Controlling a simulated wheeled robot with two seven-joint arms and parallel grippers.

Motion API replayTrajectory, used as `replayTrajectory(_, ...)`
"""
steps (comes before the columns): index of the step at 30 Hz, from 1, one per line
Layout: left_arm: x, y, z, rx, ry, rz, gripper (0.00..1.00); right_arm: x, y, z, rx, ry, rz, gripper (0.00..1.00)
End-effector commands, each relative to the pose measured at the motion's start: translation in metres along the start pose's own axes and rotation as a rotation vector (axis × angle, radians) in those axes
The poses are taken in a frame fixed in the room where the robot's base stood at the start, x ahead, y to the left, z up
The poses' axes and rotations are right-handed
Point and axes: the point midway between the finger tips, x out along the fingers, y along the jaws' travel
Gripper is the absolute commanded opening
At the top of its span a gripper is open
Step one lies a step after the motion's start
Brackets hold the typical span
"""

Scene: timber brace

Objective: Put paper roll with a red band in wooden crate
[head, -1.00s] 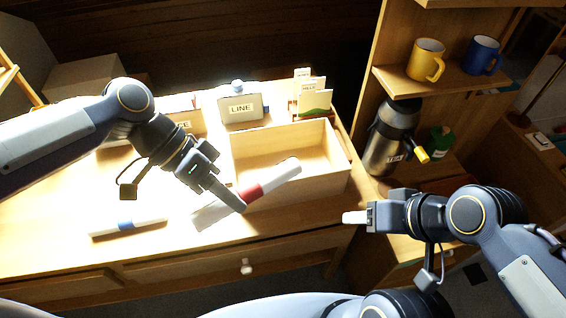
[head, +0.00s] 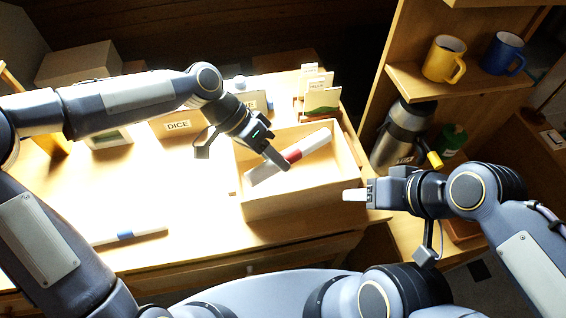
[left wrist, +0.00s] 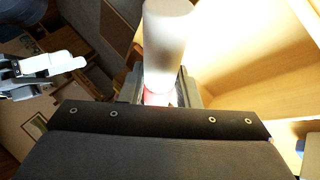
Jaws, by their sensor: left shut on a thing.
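The white paper roll with a red band (head: 312,143) is in my left gripper (head: 284,165), which is shut on it near the band. In the head view the roll lies tilted over the opening of the wooden crate (head: 300,204), within its rim outline. I cannot tell whether it touches the crate floor. In the left wrist view the roll (left wrist: 165,40) sticks out from between the fingers, with the red band at the fingers. My right gripper (head: 354,195) is beside the crate's right front corner, apart from the roll; its fingers look close together, but whether it is shut is unclear.
A roll with a blue band (head: 125,237) lies on the table at left. A box labelled DICE (head: 180,126) and upright cards (head: 320,100) stand behind. A flask (head: 402,135) stands right of the crate, below a shelf with a yellow mug (head: 443,60) and blue mug (head: 503,54).

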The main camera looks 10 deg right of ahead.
Motion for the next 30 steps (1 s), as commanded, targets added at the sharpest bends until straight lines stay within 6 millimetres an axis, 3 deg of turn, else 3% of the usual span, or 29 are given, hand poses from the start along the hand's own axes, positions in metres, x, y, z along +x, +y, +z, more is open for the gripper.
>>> replayTrajectory(3, 0.017, -0.012, -0.009, 0.001, -0.001, 0.003, 0.06, -0.002, -0.001, -0.001, 0.0, 0.0, 0.0, 0.54)
replayTrajectory(12, 0.034, -0.027, -0.017, 0.001, 0.001, 0.001, 0.06, -0.004, -0.002, -0.002, 0.0, 0.0, 0.0, 0.54)
replayTrajectory(18, 0.053, -0.042, -0.007, 0.0, 0.001, 0.0, 0.06, -0.004, -0.002, -0.002, 0.0, 0.0, 0.0, 0.54)
replayTrajectory(30, 0.058, -0.046, -0.005, 0.001, 0.002, -0.001, 0.06, 0.001, 0.0, 0.0, 0.0, 0.0, 0.0, 0.54)
